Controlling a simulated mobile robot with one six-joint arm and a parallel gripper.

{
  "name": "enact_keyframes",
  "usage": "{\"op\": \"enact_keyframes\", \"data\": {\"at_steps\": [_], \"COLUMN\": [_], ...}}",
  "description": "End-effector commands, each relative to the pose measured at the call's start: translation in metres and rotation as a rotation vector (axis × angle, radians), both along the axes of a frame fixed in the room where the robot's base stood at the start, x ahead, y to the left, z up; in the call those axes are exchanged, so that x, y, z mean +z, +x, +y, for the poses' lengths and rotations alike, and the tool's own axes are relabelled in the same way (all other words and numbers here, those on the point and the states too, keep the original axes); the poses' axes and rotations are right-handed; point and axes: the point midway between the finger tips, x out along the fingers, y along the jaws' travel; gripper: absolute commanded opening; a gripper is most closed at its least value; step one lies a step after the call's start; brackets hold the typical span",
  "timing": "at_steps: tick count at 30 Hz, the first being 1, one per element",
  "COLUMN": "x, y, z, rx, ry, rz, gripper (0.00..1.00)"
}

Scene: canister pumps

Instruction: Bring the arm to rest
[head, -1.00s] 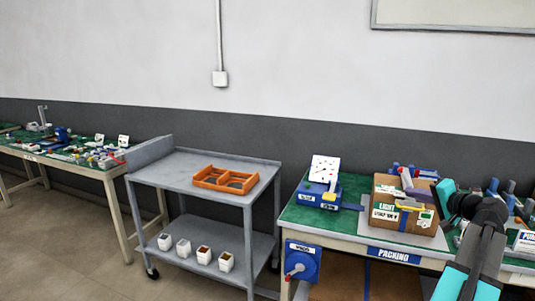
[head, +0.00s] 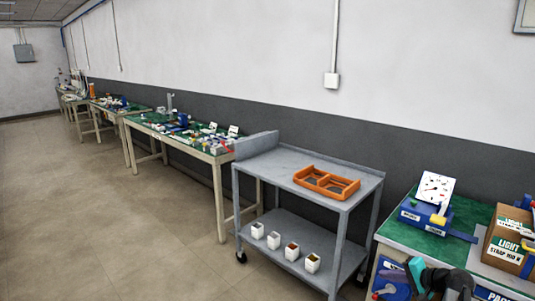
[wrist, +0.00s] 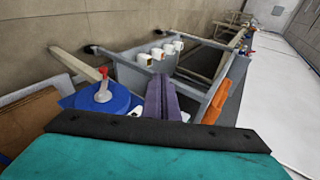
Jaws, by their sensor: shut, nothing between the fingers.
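My gripper (wrist: 161,84) shows in the wrist view as two purple-grey fingers pressed together. It is shut and empty, with nothing touching its tips. In the wrist view it points toward the grey cart (wrist: 128,72). Part of my arm, teal and black, shows at the bottom right of the head view, in front of the packing bench (head: 406,236). The fingers cannot be made out in the head view.
The grey cart (head: 268,163) carries an orange divided tray (head: 326,183) on top and several white cups below. A blue reel (wrist: 101,98) is close to my gripper. Floor at left is clear.

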Motion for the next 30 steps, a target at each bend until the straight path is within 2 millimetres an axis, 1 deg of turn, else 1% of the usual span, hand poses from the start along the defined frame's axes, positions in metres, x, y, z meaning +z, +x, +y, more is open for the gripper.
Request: {"op": "enact_keyframes", "data": {"at_steps": [1, 4, 7, 8, 9, 11, 12, 14, 15, 17, 18, 20, 21, 23, 24, 26, 27, 29, 30], "x": [-0.017, -0.048, -0.078, -0.087, -0.099, -0.117, -0.129, -0.147, -0.158, -0.175, -0.187, -0.203, -0.214, -0.23, -0.241, -0.256, -0.265, -0.28, -0.289], "y": [0.002, 0.003, 0.0, -0.002, -0.005, -0.01, -0.015, -0.023, -0.029, -0.039, -0.048, -0.06, -0.069, -0.085, -0.096, -0.113, -0.125, -0.144, -0.157], "z": [0.024, 0.063, 0.102, 0.113, 0.129, 0.151, 0.166, 0.188, 0.203, 0.224, 0.237, 0.257, 0.27, 0.288, 0.3, 0.316, 0.326, 0.34, 0.348], "rx": [0.033, 0.091, 0.151, 0.169, 0.193, 0.23, 0.255, 0.293, 0.319, 0.358, 0.385, 0.425, 0.451, 0.493, 0.521, 0.563, 0.592, 0.635, 0.663], "ry": [0.005, 0.007, 0.005, 0.003, 0.002, -0.004, -0.007, -0.014, -0.02, -0.029, -0.036, -0.048, -0.057, -0.072, -0.083, -0.101, -0.114, -0.134, -0.15], "rz": [0.027, 0.077, 0.129, 0.145, 0.166, 0.2, 0.221, 0.255, 0.277, 0.311, 0.335, 0.37, 0.392, 0.428, 0.452, 0.488, 0.511, 0.547, 0.571], "gripper": [0.0, 0.0, 0.0, 0.0, 0.0, 0.0, 0.0, 0.0, 0.0, 0.0, 0.0, 0.0, 0.0, 0.0, 0.0, 0.0, 0.0, 0.0, 0.0]}}
